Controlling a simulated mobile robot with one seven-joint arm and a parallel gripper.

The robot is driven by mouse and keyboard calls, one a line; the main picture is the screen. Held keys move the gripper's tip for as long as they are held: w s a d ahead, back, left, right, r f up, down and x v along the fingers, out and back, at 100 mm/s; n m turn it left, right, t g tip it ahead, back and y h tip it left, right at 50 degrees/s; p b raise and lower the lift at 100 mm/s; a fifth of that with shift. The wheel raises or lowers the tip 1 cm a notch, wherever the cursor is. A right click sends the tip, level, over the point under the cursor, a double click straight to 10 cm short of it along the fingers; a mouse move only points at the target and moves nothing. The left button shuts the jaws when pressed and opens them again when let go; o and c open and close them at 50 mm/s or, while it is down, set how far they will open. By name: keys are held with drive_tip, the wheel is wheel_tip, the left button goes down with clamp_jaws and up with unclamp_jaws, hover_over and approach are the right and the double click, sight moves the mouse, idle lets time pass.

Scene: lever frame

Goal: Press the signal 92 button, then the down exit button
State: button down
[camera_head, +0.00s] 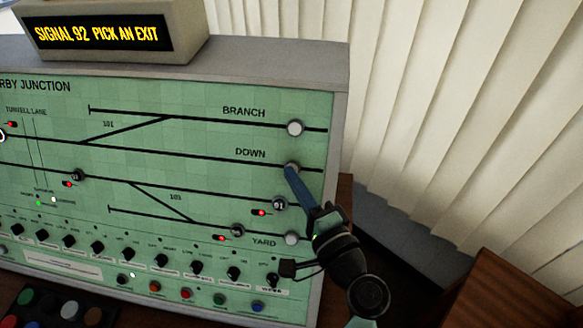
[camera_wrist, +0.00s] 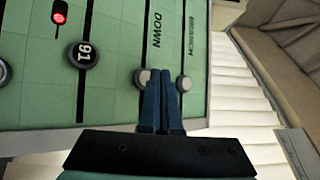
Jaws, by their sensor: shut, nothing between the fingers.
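The green panel's down exit button (camera_head: 291,167) is a pale round knob at the right end of the DOWN line, partly hidden by my fingertips in the head view. It shows as a grey knob (camera_wrist: 142,78) left of my fingers in the wrist view. My gripper (camera_head: 289,172) is shut and empty, its blue fingertips at or just in front of the down exit button; contact cannot be told. The display (camera_head: 97,33) reads "SIGNAL 92 PICK AN EXIT". A pale-ringed button (camera_head: 2,135) is cut off at the left edge; its label is not readable.
The branch exit button (camera_head: 295,128) is above, and a button marked 91 (camera_head: 279,204) and the yard exit button (camera_head: 292,238) are below. A row of black switches (camera_head: 165,260) runs along the panel's lower part. White blinds (camera_head: 460,110) hang at the right.

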idle(0.3)
drive_tip(key=shift+w+d+f+b, duration=0.1)
drive_tip(key=shift+w+f+b, duration=0.1)
drive_tip(key=shift+w+b, duration=0.2)
drive_tip(key=shift+w+f+b, duration=0.25)
drive_tip(key=shift+w+b, duration=0.1)
drive_tip(key=shift+b, duration=0.15)
idle(0.6)
drive_tip(key=shift+s+r, duration=0.1)
drive_tip(key=shift+r, duration=0.05)
drive_tip(key=shift+s+r+p, duration=0.3)
drive_tip(key=shift+s+p, duration=0.15)
drive_tip(key=shift+s, duration=0.2)
drive_tip(key=shift+s+a+r+p, duration=0.15)
drive_tip(key=shift+s+r+p, duration=0.25)
drive_tip(key=shift+s, duration=0.35)
drive_tip(key=shift+s+a+r+p, duration=0.15)
drive_tip(key=shift+s+r+p, duration=0.25)
drive_tip(key=shift+s, duration=0.3)
drive_tip(key=shift+s+a+r+p, duration=0.15)
drive_tip(key=shift+s+r+p, duration=0.25)
drive_tip(key=shift+s, duration=0.35)
